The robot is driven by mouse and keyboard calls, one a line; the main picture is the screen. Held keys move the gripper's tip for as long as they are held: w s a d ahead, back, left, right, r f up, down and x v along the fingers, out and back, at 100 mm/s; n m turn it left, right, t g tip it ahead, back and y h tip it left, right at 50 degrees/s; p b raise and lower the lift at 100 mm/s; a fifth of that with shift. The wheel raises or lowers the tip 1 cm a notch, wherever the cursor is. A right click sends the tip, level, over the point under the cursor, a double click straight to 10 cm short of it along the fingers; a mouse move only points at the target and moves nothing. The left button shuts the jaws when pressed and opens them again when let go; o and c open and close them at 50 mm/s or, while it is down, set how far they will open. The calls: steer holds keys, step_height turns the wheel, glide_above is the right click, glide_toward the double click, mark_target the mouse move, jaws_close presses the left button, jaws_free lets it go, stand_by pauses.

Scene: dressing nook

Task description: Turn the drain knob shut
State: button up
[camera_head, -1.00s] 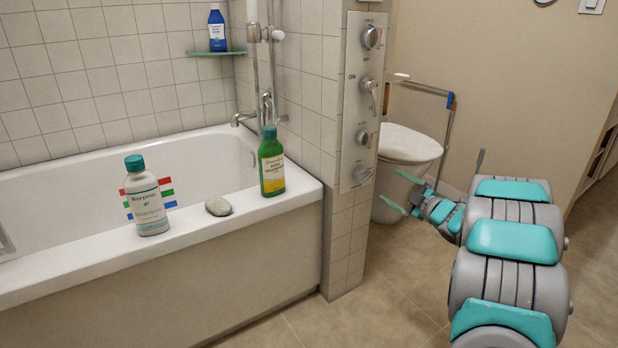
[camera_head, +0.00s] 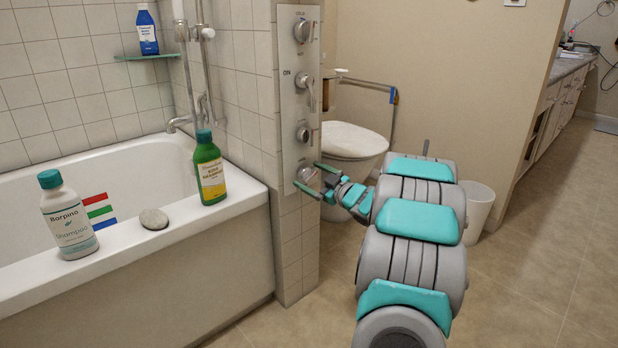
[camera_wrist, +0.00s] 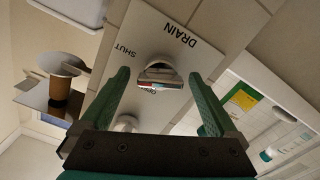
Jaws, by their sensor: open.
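The drain knob (camera_wrist: 160,76) is a round metal knob with a raised grip bar. It sits on a pale panel (camera_wrist: 150,38) lettered DRAIN, SHUT and OPEN. I cannot tell which label the knob points to. In the head view the drain knob (camera_head: 306,173) is the lowest control on the wall panel (camera_head: 294,100), partly behind my fingers. My gripper (camera_head: 309,178) is open at the panel's lower end. In the wrist view the fingers of my gripper (camera_wrist: 159,75) stand on either side of the knob, with gaps visible at both sides.
A toilet (camera_head: 352,145) stands behind the panel. The floor at right is open.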

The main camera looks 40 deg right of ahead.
steer(key=shift+w, duration=0.3)
steer(key=c, duration=1.4)
steer(key=m+p, duration=0.1)
steer(key=p, duration=0.2)
steer(key=shift+r, duration=0.25)
steer(key=m+p, duration=0.1)
steer(key=p, duration=0.1)
steer(key=shift+r+p, duration=0.1)
steer(key=shift+p, duration=0.3)
steer(key=m+p, duration=0.2)
steer(key=p, duration=0.1)
steer(key=shift+p, duration=0.35)
steer(key=shift+f+m+p, duration=0.3)
steer(key=shift+m+p, duration=0.2)
steer(key=shift+p, duration=0.05)
steer(key=shift+o, duration=0.2)
